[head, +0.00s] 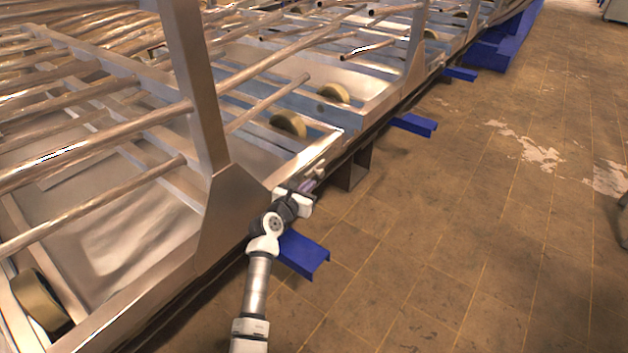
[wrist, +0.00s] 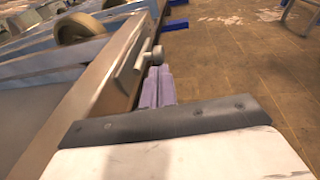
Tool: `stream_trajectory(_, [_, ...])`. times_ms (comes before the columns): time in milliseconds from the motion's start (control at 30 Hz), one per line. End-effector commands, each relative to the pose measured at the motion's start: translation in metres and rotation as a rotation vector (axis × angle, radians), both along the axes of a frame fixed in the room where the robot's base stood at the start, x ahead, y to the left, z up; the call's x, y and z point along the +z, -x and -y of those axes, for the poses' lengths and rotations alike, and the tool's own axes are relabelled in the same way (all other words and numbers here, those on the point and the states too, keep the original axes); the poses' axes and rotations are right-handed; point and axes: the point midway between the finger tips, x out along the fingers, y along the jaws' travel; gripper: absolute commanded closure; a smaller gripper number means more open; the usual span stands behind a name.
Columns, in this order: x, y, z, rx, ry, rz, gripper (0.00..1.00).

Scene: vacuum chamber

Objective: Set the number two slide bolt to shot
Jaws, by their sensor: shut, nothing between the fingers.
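A small slide bolt (wrist: 143,58) with a pale round knob (wrist: 157,50) is mounted along the side of the metal frame rail in the wrist view. In the head view the knob (head: 320,172) shows as a small light spot just beyond my fingertips. My gripper (wrist: 160,72) is shut and empty, its purple fingers together, pointing along the rail. The fingertips are just short of the knob; I cannot tell whether they touch it. My gripper (head: 308,186) is beside the rail's outer edge in the head view. No number is readable, and the bolt's position is unclear.
The metal frame (head: 232,215) with tubes and tan rollers (head: 288,125) fills the left side. Blue brackets (head: 303,255) stick out low along its edge, one beneath my wrist. The tiled floor (head: 470,220) on the right is open.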

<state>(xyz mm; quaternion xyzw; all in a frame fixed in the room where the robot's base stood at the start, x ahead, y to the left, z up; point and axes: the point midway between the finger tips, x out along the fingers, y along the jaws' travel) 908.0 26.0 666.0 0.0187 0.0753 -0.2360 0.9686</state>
Motion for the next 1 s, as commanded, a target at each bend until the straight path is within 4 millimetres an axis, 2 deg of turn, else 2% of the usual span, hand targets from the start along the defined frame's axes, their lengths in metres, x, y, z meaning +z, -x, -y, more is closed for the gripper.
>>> stream_trajectory(100, [-0.003, -0.017, 0.010, -0.003, -0.002, 0.000, 1.00])
stream_trajectory(200, [-0.005, -0.026, 0.014, -0.002, -0.002, 0.000, 1.00])
stream_trajectory(733, [-0.006, -0.035, 0.019, -0.001, 0.000, 0.000, 1.00])
stream_trajectory(1000, [-0.007, -0.064, 0.040, -0.003, -0.002, -0.001, 1.00])
